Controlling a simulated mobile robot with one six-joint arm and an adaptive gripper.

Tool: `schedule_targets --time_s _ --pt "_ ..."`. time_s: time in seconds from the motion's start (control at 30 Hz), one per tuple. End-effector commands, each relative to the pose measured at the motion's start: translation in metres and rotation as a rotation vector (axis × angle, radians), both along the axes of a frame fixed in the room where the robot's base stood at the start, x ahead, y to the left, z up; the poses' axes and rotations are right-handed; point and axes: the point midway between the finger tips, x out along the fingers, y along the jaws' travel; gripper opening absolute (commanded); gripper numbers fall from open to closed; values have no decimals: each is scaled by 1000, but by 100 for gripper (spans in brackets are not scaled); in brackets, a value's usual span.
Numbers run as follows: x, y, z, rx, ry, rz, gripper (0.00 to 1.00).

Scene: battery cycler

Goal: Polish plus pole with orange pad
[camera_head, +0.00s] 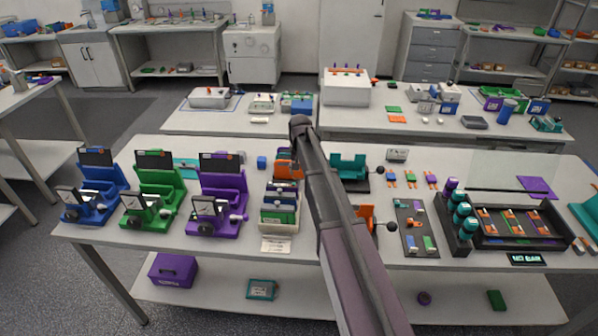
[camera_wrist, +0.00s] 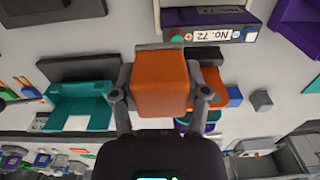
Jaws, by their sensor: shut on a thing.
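My gripper (camera_wrist: 162,98) is shut on an orange pad (camera_wrist: 160,82), a blocky piece held between its two fingers in the wrist view. Just beyond the pad lies a purple and grey battery (camera_wrist: 212,22) with a white label reading "No. 72", upside down in the picture. Small red and green marks show near the battery's left end; I cannot tell which is the plus pole. The pad looks apart from the battery. In the head view my arm crosses the middle of the table and hides part of it; I cannot make out the fingers there.
Blue (camera_head: 92,190), green (camera_head: 153,192) and purple (camera_head: 217,198) stations stand at the left of the table. A rack of batteries (camera_head: 280,222) stands close left of my arm. A teal holder (camera_head: 348,168) and dark tray (camera_head: 520,243) lie to the right.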

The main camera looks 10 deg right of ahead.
Motion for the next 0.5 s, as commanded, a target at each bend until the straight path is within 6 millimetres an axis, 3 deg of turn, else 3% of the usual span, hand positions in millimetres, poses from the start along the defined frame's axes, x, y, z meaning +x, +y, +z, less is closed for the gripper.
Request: schedule_targets --time_s 0.23,0.5 --pt "0 0 21 0 0 0 21" --pt "0 0 25 0 0 0 21"
